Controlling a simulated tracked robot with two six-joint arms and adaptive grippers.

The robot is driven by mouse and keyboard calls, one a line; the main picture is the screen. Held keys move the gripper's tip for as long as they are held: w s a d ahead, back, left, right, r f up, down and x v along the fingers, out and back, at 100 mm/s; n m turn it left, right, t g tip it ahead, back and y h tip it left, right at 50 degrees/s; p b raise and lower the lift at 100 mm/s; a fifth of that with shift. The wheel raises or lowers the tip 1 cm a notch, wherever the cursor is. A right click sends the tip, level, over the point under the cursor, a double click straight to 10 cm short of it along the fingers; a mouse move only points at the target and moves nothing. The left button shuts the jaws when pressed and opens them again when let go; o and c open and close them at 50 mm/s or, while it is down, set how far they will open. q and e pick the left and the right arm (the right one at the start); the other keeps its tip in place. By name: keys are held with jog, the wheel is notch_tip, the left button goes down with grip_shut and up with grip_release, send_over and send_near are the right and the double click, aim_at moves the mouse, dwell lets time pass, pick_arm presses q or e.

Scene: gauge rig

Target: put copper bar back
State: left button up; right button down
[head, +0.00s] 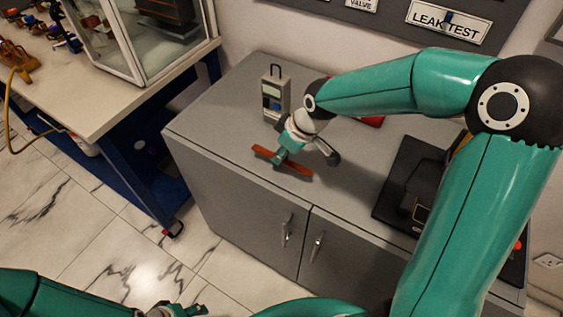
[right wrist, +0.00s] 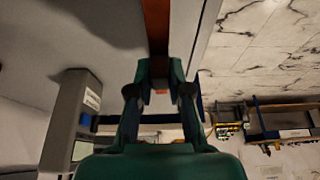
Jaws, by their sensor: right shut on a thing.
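The copper bar (head: 298,168) is a reddish-brown strip over the grey cabinet top, near its front edge. My right gripper (head: 280,158) is shut on it near its middle, with an end showing on each side. In the right wrist view the bar (right wrist: 156,28) runs away from between the fingers (right wrist: 159,78). I cannot tell whether the bar touches the cabinet top. Part of my left gripper (head: 178,311) shows at the bottom edge of the head view; its fingers are too cut off to judge.
A grey handheld meter (head: 276,95) stands upright on the cabinet (head: 225,110) behind the gripper. A red thing (head: 371,122) is partly hidden behind my right arm. A black tray or case (head: 398,188) lies at the right. A workbench (head: 100,100) with a glass case stands at the left.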

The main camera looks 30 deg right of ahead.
aim_at(282, 163)
notch_tip(282, 163, down, 4)
dwell(0.4)
jog(key=c, duration=1.1)
grip_release()
jog(key=shift+r, duration=0.15)
jog(key=v, duration=1.2)
